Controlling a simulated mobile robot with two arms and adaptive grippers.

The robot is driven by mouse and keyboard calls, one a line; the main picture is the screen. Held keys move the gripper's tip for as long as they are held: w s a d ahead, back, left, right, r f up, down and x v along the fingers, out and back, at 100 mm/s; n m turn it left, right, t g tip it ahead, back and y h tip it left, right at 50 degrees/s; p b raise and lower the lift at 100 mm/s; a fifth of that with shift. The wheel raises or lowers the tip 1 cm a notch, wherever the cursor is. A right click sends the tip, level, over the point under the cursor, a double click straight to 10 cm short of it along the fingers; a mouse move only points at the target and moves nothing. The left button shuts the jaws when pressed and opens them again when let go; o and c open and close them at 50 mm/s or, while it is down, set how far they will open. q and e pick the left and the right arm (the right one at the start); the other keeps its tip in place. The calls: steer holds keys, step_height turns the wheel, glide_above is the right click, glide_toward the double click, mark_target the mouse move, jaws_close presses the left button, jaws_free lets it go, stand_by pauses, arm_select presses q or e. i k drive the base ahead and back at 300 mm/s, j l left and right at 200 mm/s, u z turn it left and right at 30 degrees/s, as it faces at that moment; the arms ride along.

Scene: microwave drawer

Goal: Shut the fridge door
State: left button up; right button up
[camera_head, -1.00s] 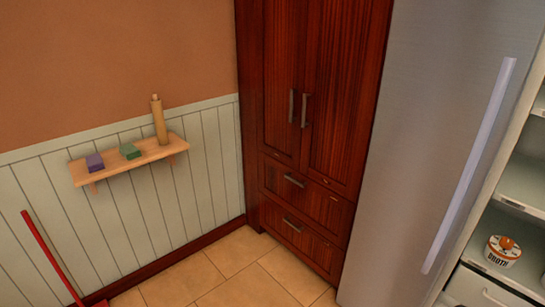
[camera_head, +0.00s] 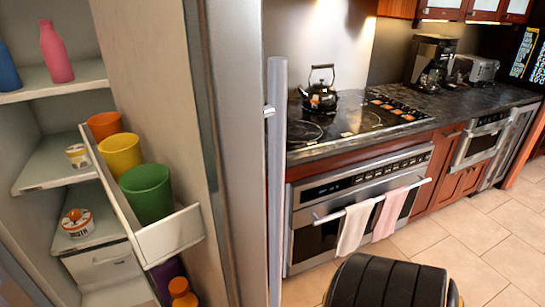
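The fridge door (camera_head: 160,75) stands open in the head view, its inner face turned left toward the fridge interior (camera_head: 35,130). A white door bin (camera_head: 168,240) holds an orange cup (camera_head: 103,124), a yellow cup (camera_head: 121,156) and a green cup (camera_head: 148,193). The door's steel edge and long vertical handle (camera_head: 276,190) are to the right of the bin. No gripper fingers show. A black ribbed rounded part at the bottom right may be one of my arm links.
Fridge shelves hold a pink bottle (camera_head: 56,55), a blue bottle (camera_head: 7,70) and small tubs. Right of the door are an oven (camera_head: 355,205) with two towels and a counter (camera_head: 440,100) with a kettle (camera_head: 320,92). Tiled floor (camera_head: 480,250) is open at the right.

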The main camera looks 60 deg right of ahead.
mark_target(185, 77)
steer(key=k+l, duration=0.15)
steer(key=l, duration=0.25)
steer(key=k+l, duration=0.15)
steer(key=l, duration=0.25)
steer(key=k+l+z, duration=0.1)
steer(key=l, duration=0.3)
steer(key=k+l, duration=0.15)
steer(key=l, duration=0.25)
